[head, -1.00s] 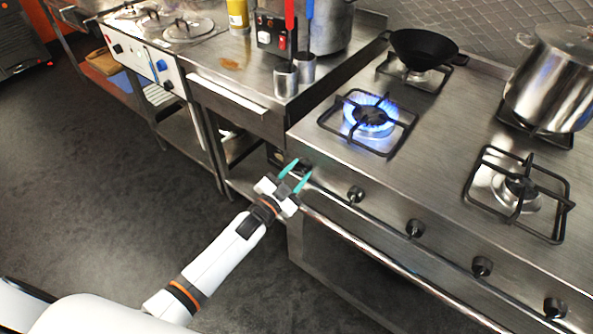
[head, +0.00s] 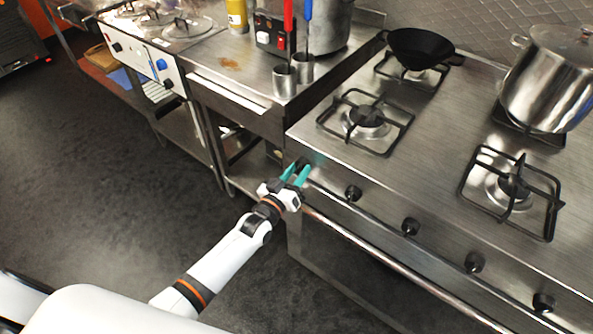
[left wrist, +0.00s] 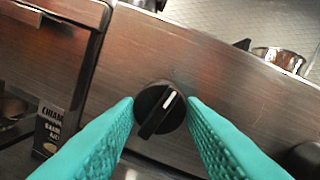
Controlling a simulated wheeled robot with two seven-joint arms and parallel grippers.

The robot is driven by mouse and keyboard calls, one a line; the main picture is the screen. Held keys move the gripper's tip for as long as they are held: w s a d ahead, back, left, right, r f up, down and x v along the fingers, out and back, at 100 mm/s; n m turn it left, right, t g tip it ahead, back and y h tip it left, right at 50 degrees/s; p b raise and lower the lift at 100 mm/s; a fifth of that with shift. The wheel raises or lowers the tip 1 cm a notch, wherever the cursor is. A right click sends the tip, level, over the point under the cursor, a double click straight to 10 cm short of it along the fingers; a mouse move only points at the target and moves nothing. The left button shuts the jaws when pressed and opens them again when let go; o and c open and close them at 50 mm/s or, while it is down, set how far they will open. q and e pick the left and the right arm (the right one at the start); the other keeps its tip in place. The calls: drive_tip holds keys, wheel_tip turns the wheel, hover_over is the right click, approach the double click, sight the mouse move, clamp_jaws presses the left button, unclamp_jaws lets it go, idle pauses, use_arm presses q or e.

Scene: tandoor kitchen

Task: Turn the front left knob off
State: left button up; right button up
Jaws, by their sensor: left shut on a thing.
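The front left knob (left wrist: 150,108) is round and black with a raised grip bar and a white mark, which points up and slightly right in the left wrist view. My left gripper (head: 297,170) has its teal fingers on either side of this knob and is shut on it. In the head view the fingers largely hide the knob. The front left burner (head: 367,116) shows no flame under its black grate. My right gripper is not in view.
Several other black knobs, such as this one (head: 353,193), line the stove front above a long rail (head: 365,248). A wok (head: 421,47) and a steel pot (head: 548,80) stand on other burners. A steel counter (head: 235,75) adjoins at left.

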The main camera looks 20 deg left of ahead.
use_arm(q)
drive_tip(key=shift+f+n, duration=0.1)
drive_tip(key=shift+n, duration=1)
drive_tip(key=o, duration=1)
drive_tip(key=shift+s, duration=0.1)
drive_tip(key=v, duration=1.1)
drive_tip(key=shift+s+r, duration=0.2)
drive_tip(key=shift+s, duration=0.25)
